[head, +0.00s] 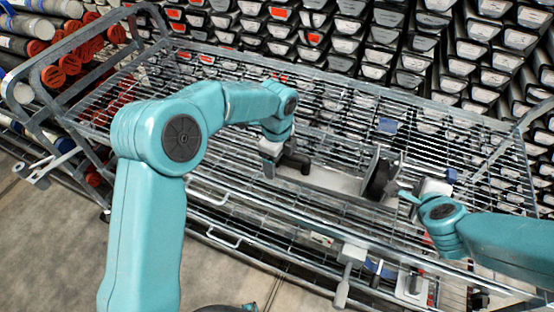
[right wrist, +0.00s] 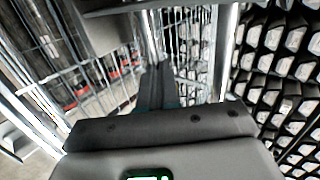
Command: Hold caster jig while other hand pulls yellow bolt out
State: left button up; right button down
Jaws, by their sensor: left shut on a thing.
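The caster jig (head: 335,181) shows in the head view as a pale flat piece lying on the wire rack, with a dark caster wheel (head: 381,178) upright at its right end. My left gripper (head: 292,163) is at the jig's left end and shut on it. The exact contact is hidden. My right gripper (head: 412,195) is just right of the wheel. In the right wrist view its dark fingers (right wrist: 157,82) look close together, but blur hides whether they are fully shut or hold anything. I cannot make out the yellow bolt in either view.
The wire rack cart (head: 240,200) has raised metal side rails. Stacked core liners with pale end labels (head: 395,50) fill the back. Tubes with red ends (head: 68,64) lie at the left. Grey clamps (head: 350,255) hang at the front edge. Bare floor (head: 45,235) is at lower left.

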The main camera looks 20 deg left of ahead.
jog(key=shift+d, duration=0.85)
dwell(1.8)
jog(key=shift+a, duration=0.7)
jog(key=v, duration=0.7)
pick_arm(q)
jog(key=o, duration=1.7)
